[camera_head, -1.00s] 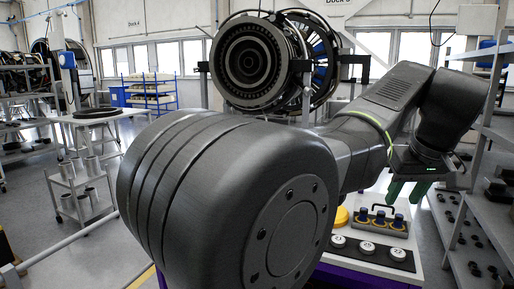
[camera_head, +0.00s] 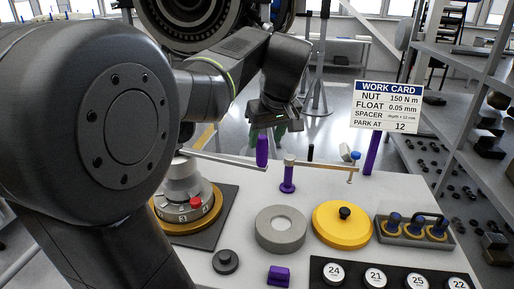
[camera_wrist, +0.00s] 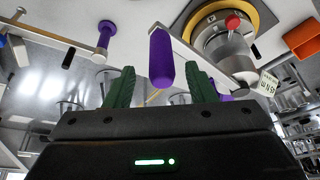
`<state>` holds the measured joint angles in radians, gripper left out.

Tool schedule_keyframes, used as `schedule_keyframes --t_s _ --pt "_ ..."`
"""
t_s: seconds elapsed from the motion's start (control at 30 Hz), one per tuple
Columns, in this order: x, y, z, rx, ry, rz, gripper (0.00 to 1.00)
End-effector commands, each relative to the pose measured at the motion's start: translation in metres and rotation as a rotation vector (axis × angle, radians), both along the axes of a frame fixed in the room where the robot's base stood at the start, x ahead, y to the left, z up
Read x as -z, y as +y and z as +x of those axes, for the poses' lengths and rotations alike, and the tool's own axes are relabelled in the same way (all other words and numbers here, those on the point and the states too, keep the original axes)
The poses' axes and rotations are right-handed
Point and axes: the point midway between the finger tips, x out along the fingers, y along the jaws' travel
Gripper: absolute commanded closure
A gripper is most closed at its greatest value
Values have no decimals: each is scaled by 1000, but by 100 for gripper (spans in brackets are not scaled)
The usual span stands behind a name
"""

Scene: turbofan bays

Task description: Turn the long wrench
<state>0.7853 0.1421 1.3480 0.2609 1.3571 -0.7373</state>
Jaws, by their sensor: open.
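The long wrench is a thin grey bar (camera_head: 228,158) running right from a metal hub with a red knob (camera_head: 183,180), and its upright purple handle (camera_head: 262,151) stands at the outer end. The hub sits on a gold dial on a dark plate. My gripper (camera_head: 273,133), with green fingers, is just above and behind the handle, partly hidden. In the wrist view, the open green fingers (camera_wrist: 157,87) appear on either side of the purple handle (camera_wrist: 160,60), with gaps on both sides. I cannot tell how deep the handle lies between them.
A second purple post with a thin bar (camera_head: 288,178) stands right of the handle. A work card (camera_head: 388,107) on a purple post stands at the bench's back right. A grey ring (camera_head: 280,228), yellow disc (camera_head: 342,224) and blue-knobbed holder (camera_head: 413,230) occupy the bench. Shelving (camera_head: 470,120) stands at right.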

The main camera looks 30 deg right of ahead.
Motion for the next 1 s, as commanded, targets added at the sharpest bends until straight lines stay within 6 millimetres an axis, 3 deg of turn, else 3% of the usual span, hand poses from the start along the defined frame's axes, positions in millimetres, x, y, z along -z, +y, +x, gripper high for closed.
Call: schedule_keyframes --t_s 0.1,0.3,0.7,0.97,1.0 --pt "22 0 9 -2 3 3 50" --pt "45 -1 19 -1 2 2 50" --pt "52 -1 22 0 0 0 50" --pt "52 -1 22 0 0 0 99" --pt "52 -1 22 0 0 0 100"
